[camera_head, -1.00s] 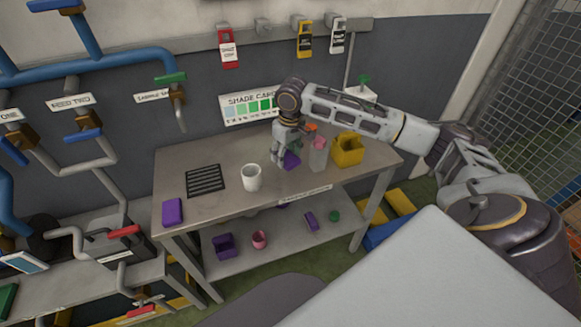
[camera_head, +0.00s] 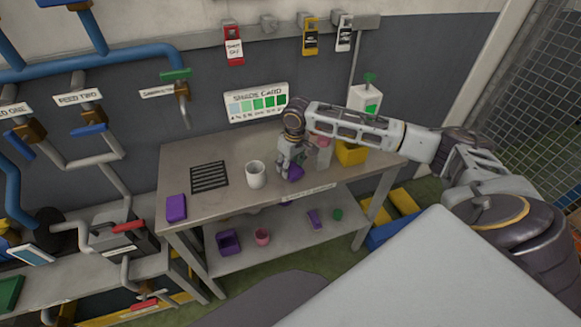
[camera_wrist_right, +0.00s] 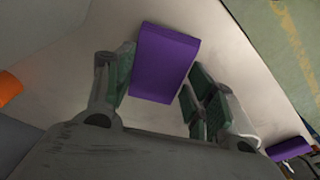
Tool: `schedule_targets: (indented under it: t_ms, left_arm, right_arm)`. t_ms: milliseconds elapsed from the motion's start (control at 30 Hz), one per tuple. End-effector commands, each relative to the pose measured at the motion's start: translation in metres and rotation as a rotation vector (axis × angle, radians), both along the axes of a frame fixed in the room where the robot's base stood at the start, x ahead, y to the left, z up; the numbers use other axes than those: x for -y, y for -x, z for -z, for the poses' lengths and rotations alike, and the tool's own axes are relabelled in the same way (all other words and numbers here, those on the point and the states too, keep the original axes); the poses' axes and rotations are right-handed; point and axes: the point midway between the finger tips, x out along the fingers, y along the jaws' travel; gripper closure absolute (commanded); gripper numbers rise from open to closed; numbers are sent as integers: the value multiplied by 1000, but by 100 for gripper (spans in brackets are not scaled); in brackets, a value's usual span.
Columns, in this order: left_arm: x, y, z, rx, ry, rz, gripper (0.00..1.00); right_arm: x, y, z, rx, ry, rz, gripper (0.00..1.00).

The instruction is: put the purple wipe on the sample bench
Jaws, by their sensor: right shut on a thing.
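A purple block (camera_head: 295,173), which I take to be the purple wipe, is in my right gripper (camera_head: 288,168) over the front middle of the grey bench (camera_head: 225,203). In the right wrist view the purple wipe (camera_wrist_right: 165,62) sits between the two green-padded fingers of my right gripper (camera_wrist_right: 165,85), shut on it. I cannot tell whether the wipe touches the bench top. A second purple block (camera_head: 176,207) lies at the bench's front left corner. My left gripper is not in view.
A white mug (camera_head: 255,174) and a black grille (camera_head: 209,177) are left of the gripper. A clear container with pink (camera_head: 322,155) and a yellow bin (camera_head: 350,153) stand right. The lower shelf holds a purple bin (camera_head: 228,241) and a pink cup (camera_head: 262,236).

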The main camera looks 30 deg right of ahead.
Motion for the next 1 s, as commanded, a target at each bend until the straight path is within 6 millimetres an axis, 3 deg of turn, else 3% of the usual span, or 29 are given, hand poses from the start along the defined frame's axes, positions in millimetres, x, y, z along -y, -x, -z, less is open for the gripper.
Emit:
schedule_targets:
  t_ms: [133,533,567,700,1000]
  left_arm:
    - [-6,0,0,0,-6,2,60]
    - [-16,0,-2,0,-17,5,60]
    - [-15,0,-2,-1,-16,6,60]
    - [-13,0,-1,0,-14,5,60]
    - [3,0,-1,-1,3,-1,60]
  right_arm:
    - [0,0,11,0,0,0,64]
    - [0,0,13,0,-1,-1,64]
    - [0,0,13,1,-1,-1,41]
    - [0,0,13,1,0,-1,24]
    - [0,0,13,1,0,0,24]
